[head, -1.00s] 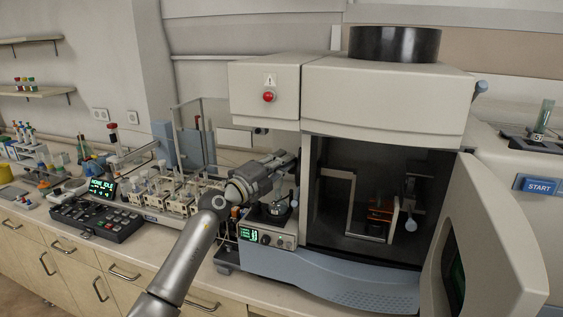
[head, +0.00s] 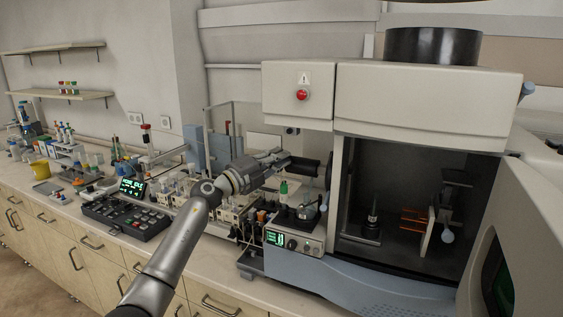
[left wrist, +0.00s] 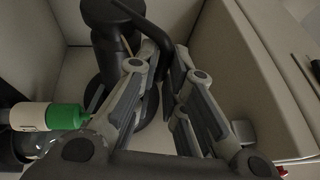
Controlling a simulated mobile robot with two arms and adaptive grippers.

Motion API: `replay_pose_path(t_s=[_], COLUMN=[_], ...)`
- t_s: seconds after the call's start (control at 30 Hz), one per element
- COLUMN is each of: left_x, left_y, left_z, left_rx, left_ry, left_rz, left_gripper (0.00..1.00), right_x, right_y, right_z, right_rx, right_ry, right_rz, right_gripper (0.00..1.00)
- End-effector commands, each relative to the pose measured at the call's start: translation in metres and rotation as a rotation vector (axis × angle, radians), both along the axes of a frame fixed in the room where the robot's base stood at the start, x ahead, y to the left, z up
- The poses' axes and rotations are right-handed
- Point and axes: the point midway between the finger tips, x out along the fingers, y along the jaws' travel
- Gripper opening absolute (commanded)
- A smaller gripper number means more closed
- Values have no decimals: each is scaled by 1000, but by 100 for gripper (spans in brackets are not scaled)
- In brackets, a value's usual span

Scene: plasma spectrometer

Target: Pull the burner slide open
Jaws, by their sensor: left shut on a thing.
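The instrument's chamber (head: 405,190) is open in the head view, with a dark post on a base (head: 372,222), an orange coil (head: 414,219) and a pale upright panel (head: 428,232) inside. My left gripper (head: 312,166) is at the left side of the chamber opening, its fingers pointing right. In the left wrist view its fingers (left wrist: 157,72) are closed around a dark bar-like handle (left wrist: 148,32), with a round black part behind it. Whether this handle belongs to the burner slide cannot be told. The fingers partly hide it. My right gripper is not in view.
A control box with a green display (head: 290,242) is below. The open chamber door (head: 520,240) stands at right. Sample racks and a keypad (head: 126,218) fill the bench at left.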

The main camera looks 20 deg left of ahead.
Motion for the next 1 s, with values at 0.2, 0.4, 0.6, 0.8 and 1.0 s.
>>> replay_pose_path(t_s=[0.2, 0.4, 0.6, 0.8, 1.0], left_x=[0, 0, -1, -18, -55], left_y=[0, 0, 0, 9, 26], left_z=[2, 1, 0, -4, -11], left_rx=[7, 3, 3, 6, 8], left_ry=[-4, -3, -1, -1, 1], left_rz=[2, 1, 0, 2, 3], left_gripper=[23, 31, 31, 31, 31], right_x=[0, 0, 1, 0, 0], right_y=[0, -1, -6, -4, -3], right_z=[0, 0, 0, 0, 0], right_rx=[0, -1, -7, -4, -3], right_ry=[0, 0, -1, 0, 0], right_rz=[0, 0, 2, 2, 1], right_gripper=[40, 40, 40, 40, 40])
